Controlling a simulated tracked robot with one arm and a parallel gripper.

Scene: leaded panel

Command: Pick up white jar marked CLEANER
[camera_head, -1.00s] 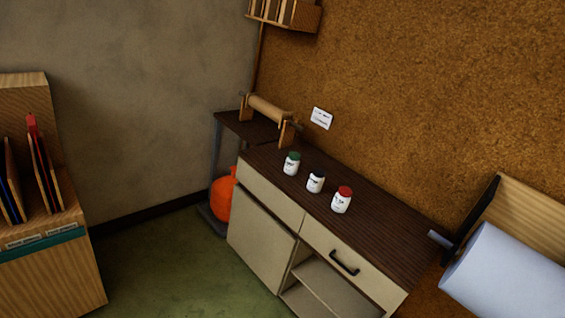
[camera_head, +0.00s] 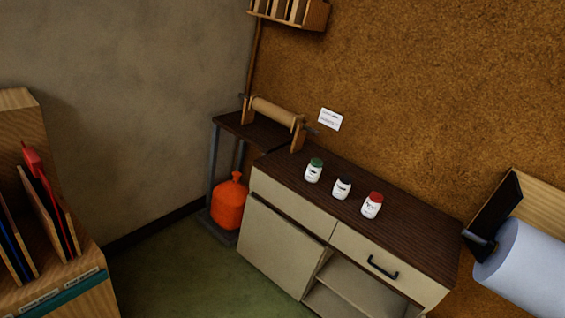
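Three white jars stand upright in a row on the dark wooden top of a cabinet. The left jar has a green lid (camera_head: 314,171), the middle jar has a dark lid (camera_head: 342,189), and the right jar has a red lid (camera_head: 372,205). Each has a label with small dark print, too small to read, so I cannot tell which is marked CLEANER. The cabinet top (camera_head: 410,232) is bare around them. My gripper does not show in this view.
A wooden roll holder (camera_head: 273,113) stands on a small table left of the cabinet, with an orange container (camera_head: 229,203) below. A white roll (camera_head: 525,268) is at the right. A wooden rack (camera_head: 60,270) stands at the left. Green floor lies between rack and cabinet.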

